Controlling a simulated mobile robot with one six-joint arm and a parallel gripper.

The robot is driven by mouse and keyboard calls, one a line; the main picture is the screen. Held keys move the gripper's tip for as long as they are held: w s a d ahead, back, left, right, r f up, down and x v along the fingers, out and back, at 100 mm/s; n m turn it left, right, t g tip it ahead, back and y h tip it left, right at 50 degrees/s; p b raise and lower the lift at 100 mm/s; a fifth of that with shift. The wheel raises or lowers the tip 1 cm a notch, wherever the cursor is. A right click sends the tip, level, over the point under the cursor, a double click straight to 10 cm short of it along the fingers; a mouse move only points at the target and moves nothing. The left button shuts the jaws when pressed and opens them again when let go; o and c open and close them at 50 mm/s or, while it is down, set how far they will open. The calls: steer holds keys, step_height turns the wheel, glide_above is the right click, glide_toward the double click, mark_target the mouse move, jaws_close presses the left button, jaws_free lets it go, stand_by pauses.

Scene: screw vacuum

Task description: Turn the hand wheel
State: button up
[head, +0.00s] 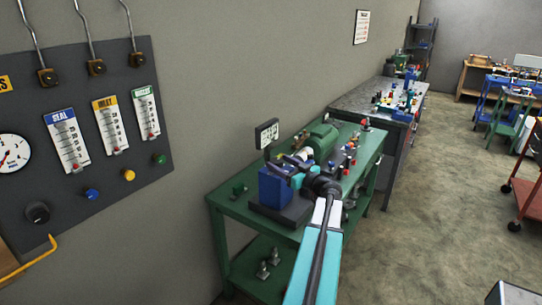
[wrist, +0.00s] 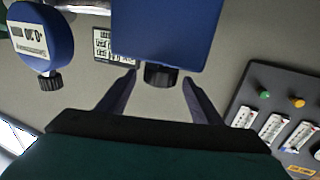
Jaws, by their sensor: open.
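My gripper (wrist: 160,80) is open, with one dark finger on each side of a ribbed black knob (wrist: 160,75) in the wrist view. The knob sticks out from a blue housing (wrist: 158,30) and looks like the hand wheel, though I cannot be sure. A gap shows between the knob and each finger; how far the knob reaches between them in depth is unclear. In the head view, my gripper (head: 290,172) is at the blue housing (head: 273,188) on the green bench (head: 232,207). My arm hides part of that area, and the knob cannot be made out there.
A round blue digital gauge (wrist: 42,38) with its own black knob (wrist: 48,82) is left in the wrist view. A green motor (head: 318,140) and small coloured parts crowd the bench. A wall panel (head: 85,130) stands left.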

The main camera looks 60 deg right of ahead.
steer(key=shift+p+x, duration=1.1)
steer(key=shift+x, duration=2.1)
steer(key=c, duration=1.1)
